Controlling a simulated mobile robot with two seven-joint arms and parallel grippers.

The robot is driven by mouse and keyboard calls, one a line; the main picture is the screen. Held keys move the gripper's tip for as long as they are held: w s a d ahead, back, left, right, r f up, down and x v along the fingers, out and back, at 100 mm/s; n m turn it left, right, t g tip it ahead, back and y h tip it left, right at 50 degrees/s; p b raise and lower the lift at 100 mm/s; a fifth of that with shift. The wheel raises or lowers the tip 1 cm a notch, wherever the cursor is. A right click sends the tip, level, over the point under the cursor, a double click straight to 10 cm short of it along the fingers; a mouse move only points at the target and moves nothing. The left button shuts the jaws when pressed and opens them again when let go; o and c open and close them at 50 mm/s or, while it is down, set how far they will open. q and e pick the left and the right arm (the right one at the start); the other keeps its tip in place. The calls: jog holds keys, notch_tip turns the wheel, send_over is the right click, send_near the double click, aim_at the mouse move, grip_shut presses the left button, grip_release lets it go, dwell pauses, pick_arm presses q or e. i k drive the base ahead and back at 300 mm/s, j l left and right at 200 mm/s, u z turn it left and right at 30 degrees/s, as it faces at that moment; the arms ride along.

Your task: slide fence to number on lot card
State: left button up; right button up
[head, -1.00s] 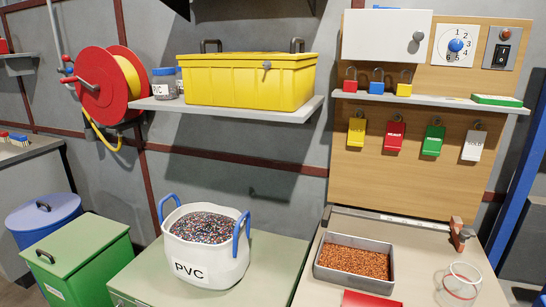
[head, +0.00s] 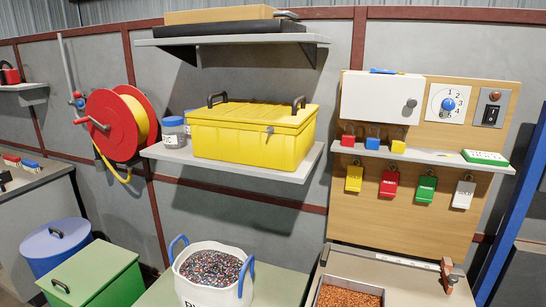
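A reddish-brown upright block with a grey knob (head: 447,274), which looks like the fence, stands at the back right of the right-hand bench. A pale strip (head: 398,261) runs along the bench's back edge to its left; any numbers on it are too small to read. I cannot make out a lot card for certain. Colored tags hang on the board above: yellow (head: 354,179), red (head: 389,184), green (head: 425,189) and white (head: 463,195); their print is not legible. Neither of my grippers is in view.
A tray of copper-colored granules (head: 349,297) is cut off at the bottom edge. A white PVC tub (head: 205,293) stands left of it. A shelf with padlocks (head: 420,155) and a yellow toolbox (head: 250,143) on another shelf overhang the benches. A blue post (head: 512,215) rises at right.

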aim_at(446, 265)
jog(key=z, duration=1.25)
